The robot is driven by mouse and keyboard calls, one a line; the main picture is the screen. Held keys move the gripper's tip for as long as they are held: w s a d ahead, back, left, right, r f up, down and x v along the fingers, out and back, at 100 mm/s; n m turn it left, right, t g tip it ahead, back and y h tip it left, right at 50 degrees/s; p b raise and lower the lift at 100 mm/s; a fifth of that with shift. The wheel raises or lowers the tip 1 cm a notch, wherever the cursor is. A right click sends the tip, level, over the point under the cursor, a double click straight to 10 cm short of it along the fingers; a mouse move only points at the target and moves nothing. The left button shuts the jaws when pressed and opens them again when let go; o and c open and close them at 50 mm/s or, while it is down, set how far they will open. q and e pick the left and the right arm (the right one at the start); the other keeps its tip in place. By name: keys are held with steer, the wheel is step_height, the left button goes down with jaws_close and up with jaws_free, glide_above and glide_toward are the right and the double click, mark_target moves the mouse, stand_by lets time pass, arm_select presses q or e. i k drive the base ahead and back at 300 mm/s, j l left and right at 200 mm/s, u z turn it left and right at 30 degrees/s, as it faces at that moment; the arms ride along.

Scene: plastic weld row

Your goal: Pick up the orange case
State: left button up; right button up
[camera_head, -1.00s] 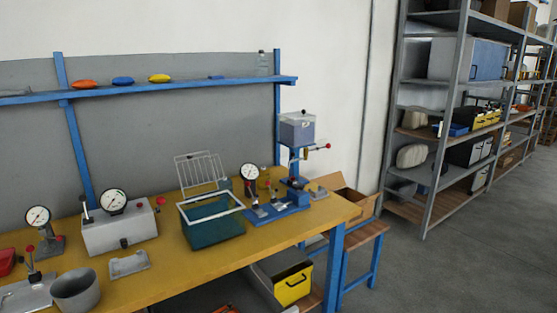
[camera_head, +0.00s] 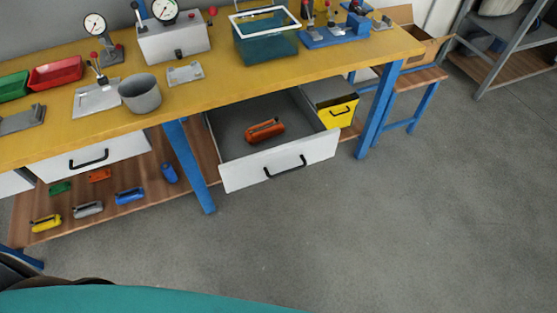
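An orange case (camera_head: 265,130) with a dark handle or latch lies in the open white-fronted drawer (camera_head: 281,171) under the workbench, with bare drawer floor around it. A smaller orange item (camera_head: 100,175) lies on the wooden lower shelf (camera_head: 150,212) at the left, among green, yellow, grey and blue ones. Neither of my grippers is in view.
The yellow-topped workbench (camera_head: 225,90) holds a grey cup (camera_head: 140,93), a teal bin (camera_head: 266,45), gauges and red and green trays. A yellow-fronted box (camera_head: 337,112) stands right of the drawer. Blue legs (camera_head: 189,165) flank the drawer. The grey floor (camera_head: 400,220) in front is clear.

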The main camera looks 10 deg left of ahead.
mark_target(263, 131)
steer(key=u, duration=2.1)
steer(key=k+z, duration=0.1)
steer(key=z, duration=0.9)
steer(key=k+l+z, duration=0.1)
steer(key=z, duration=0.35)
steer(key=i+l+u, duration=0.1)
steer(key=u, duration=0.4)
steer(key=l+u, duration=0.2)
steer(key=u, duration=0.25)
steer(key=l+u, duration=0.2)
steer(key=u, duration=0.3)
steer(key=l+u, duration=0.15)
steer(key=l, duration=0.3)
steer(key=l+u, duration=0.15)
steer(key=l, duration=0.35)
steer(key=k+l+u, duration=0.15)
steer(key=l, duration=0.3)
steer(key=l+u, duration=0.15)
steer(key=l, duration=0.3)
steer(key=k+l+u, duration=0.15)
steer(key=l, duration=0.3)
